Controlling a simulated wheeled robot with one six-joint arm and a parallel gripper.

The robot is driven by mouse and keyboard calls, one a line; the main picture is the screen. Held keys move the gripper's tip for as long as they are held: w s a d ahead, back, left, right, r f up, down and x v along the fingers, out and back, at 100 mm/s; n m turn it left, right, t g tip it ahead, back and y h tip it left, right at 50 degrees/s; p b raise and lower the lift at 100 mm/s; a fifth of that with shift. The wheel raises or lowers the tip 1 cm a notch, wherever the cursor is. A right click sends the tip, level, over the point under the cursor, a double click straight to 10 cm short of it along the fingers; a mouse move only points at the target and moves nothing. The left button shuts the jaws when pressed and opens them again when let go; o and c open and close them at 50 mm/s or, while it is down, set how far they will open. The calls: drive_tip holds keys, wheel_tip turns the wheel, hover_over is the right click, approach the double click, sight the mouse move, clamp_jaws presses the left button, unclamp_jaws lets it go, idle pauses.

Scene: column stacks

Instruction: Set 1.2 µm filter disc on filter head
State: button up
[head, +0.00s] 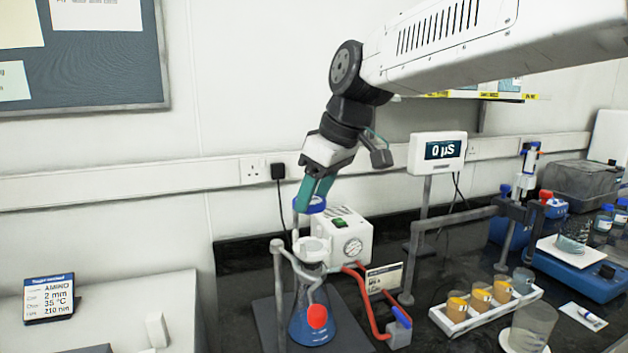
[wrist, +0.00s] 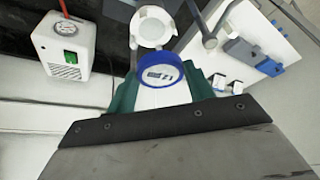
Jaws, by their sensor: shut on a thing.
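My gripper (head: 316,192) is shut on a blue-rimmed filter disc (head: 311,205), held tilted in the air above the flask. In the wrist view the disc (wrist: 161,70) shows a blue ring and a pale label too small to read, between the green fingers. The white filter head (head: 313,248) sits on top of a conical flask with blue liquid (head: 314,318). The disc is above the filter head and apart from it. In the wrist view the round white filter head (wrist: 152,27) lies just beyond the disc.
A white pump box with a gauge (head: 343,240) stands behind the flask, with a red hose (head: 363,300) close by. A clamp stand (head: 282,290) is beside the flask. A rack of amber-filled cups (head: 480,297) and a meter (head: 437,152) are to the right.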

drive_tip(key=shift+w+f, duration=0.25)
drive_tip(key=shift+w, duration=0.05)
drive_tip(key=shift+d+f, duration=0.1)
drive_tip(key=shift+f, duration=1.9)
drive_tip(key=shift+s+d+f, duration=0.1)
drive_tip(key=shift+s+f, duration=0.05)
drive_tip(key=shift+f, duration=0.05)
drive_tip(key=shift+f, duration=0.45)
drive_tip(key=shift+f, duration=0.1)
